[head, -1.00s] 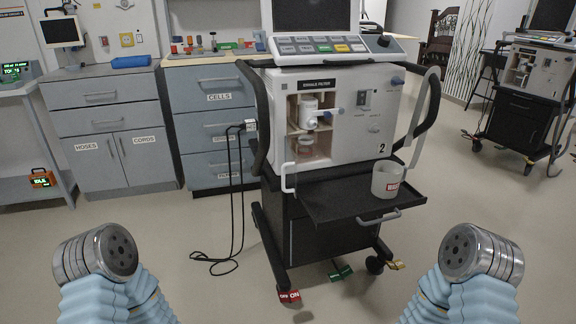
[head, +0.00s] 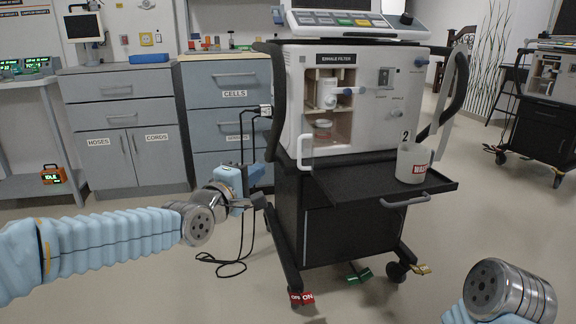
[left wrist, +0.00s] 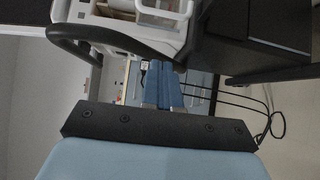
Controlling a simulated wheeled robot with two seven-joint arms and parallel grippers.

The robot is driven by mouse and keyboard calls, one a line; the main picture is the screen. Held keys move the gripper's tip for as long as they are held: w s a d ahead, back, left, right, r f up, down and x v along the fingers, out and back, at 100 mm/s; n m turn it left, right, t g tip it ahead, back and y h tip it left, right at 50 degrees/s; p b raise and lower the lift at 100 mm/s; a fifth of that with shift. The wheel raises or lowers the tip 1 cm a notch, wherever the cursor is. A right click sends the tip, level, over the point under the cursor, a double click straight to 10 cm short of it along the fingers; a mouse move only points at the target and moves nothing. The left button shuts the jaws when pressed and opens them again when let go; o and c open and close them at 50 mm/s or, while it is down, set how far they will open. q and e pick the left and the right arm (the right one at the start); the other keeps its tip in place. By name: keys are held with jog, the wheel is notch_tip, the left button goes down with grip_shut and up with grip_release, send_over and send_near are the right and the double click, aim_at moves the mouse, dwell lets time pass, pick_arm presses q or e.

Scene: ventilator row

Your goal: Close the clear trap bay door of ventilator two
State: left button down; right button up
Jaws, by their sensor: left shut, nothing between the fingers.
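Ventilator two (head: 375,100) stands in the middle of the head view, marked "2". Its bay under the "EXHALE FILTER" label is open, with a white filter part (head: 328,93) and a small clear cup-like trap (head: 322,128) inside. The clear bay door appears to stand out toward me, seen nearly edge-on, with a white bar handle (head: 305,152) at the bay's lower left. The left wrist view shows a white handle frame (left wrist: 165,14) at the top. My left gripper (head: 259,201) is shut and empty, left of and below the handle, apart from it. My right gripper is out of view.
A black drawer tray (head: 350,190) juts out below the bay, carrying a cup (head: 413,163) with a red label. A black side rail (head: 280,105) runs along the ventilator's left. Black cables (head: 243,240) hang behind my left gripper. Grey cabinets (head: 125,130) stand behind left.

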pick_arm(q)
jog(key=w+d, duration=0.6)
jog(key=w, duration=0.2)
jog(key=shift+w+d+p, duration=0.2)
jog(key=shift+d+p, duration=0.2)
jog(key=shift+p, duration=0.05)
jog(key=shift+d, duration=0.1)
jog(key=shift+s+d+n+y, duration=0.1)
jog(key=shift+d+n+y, duration=0.2)
jog(key=shift+d+y, duration=0.2)
